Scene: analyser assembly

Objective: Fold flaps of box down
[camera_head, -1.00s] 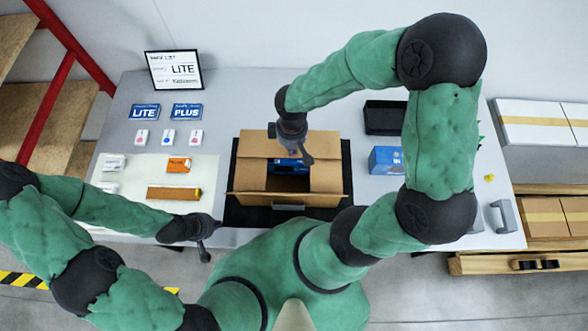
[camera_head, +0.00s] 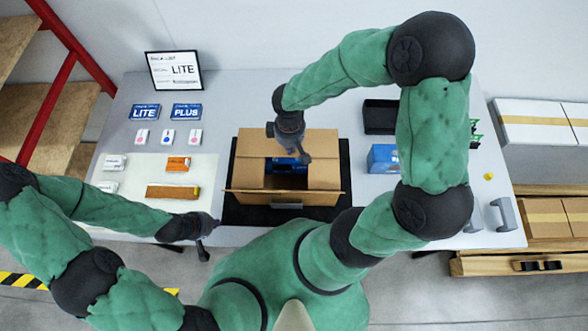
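The open cardboard box (camera_head: 256,176) stands on a black mat (camera_head: 240,215) in the middle of the table. Its left, right and far flaps lie inward around a central opening, and the near flap sticks out toward me. A blue item (camera_head: 284,164) shows inside. My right gripper (camera_head: 305,157) hangs over the far part of the box, close to the far flap; I cannot tell whether it touches. Its fingers look close together, but are too small to be sure. My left gripper (camera_head: 204,256) is at the table's near edge, left of the box, apart from it and empty.
A blue carton (camera_head: 382,158) and a black tray (camera_head: 380,117) stand right of the box. LITE and PLUS cards (camera_head: 145,112), small packets and an orange-brown bar (camera_head: 172,192) lie to the left. A framed sign (camera_head: 174,71) stands at the back.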

